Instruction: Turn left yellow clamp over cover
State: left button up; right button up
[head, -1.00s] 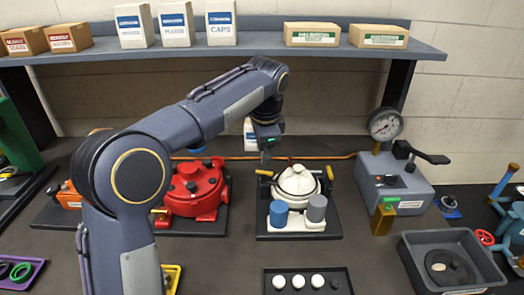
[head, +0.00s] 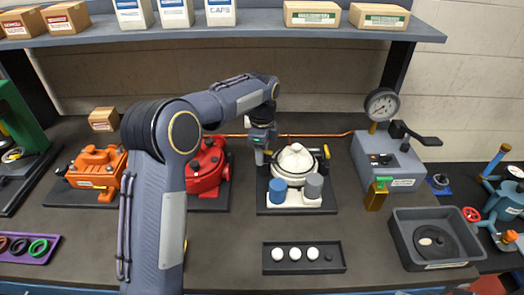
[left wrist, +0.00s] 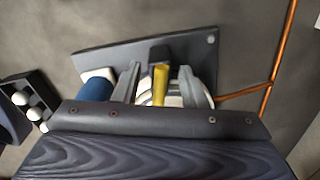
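The white motor (head: 295,160) with its round cover stands on a black base plate (head: 263,205), with a blue and a grey cylinder at its front. My left gripper (head: 262,160) is over its left side. In the left wrist view the left yellow clamp (left wrist: 160,85) lies between the two fingers of my left gripper (left wrist: 160,88). The fingers are open, with gaps on both sides of the clamp. In the head view the gripper hides most of this clamp. The right yellow clamp (head: 327,152) shows at the cover's right side. My right gripper is not in view.
A red motor (head: 207,170) stands close on the left, partly behind my left arm. A gauge box (head: 388,160) stands to the right. A tray of white caps (head: 304,258) lies in front, and a grey bin (head: 436,238) at the right. A copper pipe (head: 325,135) runs behind.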

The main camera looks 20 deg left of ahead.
pick_arm(q)
jog(key=shift+f, duration=0.1)
grip_shut()
jog(key=shift+r+n+p, duration=0.2)
jog(key=shift+n+p, duration=0.5)
jog(key=shift+f+n, duration=0.15)
jog(key=shift+n, duration=0.75)
grip_release()
